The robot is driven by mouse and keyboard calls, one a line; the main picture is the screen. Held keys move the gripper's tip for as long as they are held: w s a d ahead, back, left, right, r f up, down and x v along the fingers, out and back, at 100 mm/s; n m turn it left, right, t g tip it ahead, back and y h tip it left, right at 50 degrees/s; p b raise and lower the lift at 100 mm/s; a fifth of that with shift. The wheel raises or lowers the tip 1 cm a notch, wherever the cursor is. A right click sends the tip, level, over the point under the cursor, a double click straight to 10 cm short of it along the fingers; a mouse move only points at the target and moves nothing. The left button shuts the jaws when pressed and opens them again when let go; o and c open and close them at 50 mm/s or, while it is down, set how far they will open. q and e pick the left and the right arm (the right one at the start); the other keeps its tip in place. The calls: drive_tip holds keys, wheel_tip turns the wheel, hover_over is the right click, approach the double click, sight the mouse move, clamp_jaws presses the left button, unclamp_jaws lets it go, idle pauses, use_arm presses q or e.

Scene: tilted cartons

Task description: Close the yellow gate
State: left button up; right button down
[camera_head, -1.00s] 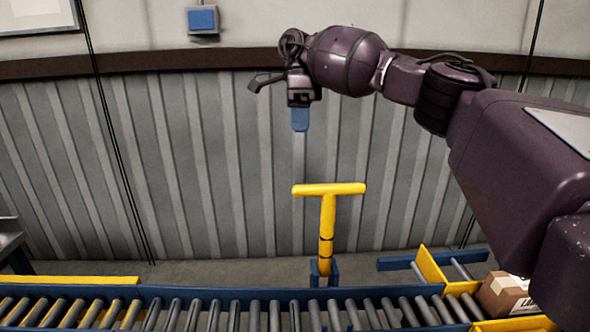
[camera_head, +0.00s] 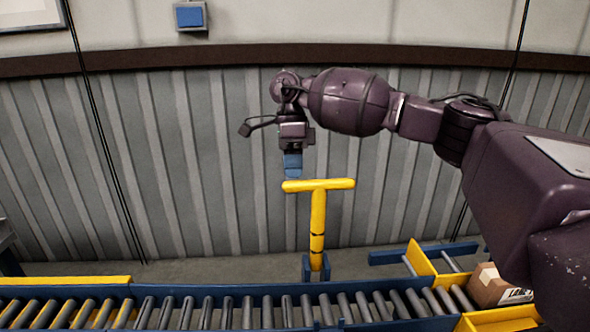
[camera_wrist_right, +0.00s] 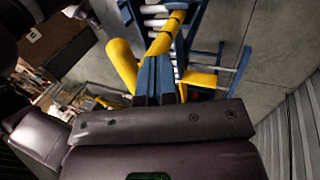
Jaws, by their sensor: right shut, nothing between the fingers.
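The yellow gate (camera_head: 317,215) stands upright as a T-shaped post with a crossbar on top, in a blue bracket (camera_head: 316,268) at the far side of the roller conveyor. My right gripper (camera_head: 292,176) points down with its blue fingers shut and empty. Its tips are at the left end of the crossbar in the head view; I cannot tell whether they touch it. In the right wrist view the shut fingers (camera_wrist_right: 158,80) lie beside the yellow bar (camera_wrist_right: 122,62). My left gripper is not in view.
The roller conveyor (camera_head: 220,293) runs along the bottom with blue rails. A cardboard carton (camera_head: 490,287) sits tilted at the right, near a yellow side plate (camera_head: 422,262). A ribbed wall (camera_head: 200,160) stands behind, with a blue box (camera_head: 190,17) on it. Floor shows between wall and conveyor.

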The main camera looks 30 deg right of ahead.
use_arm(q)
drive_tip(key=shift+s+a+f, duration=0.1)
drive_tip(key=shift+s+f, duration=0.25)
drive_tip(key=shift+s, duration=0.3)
use_arm(e)
drive_tip(key=shift+s+a, duration=0.35)
drive_tip(key=shift+s, duration=0.4)
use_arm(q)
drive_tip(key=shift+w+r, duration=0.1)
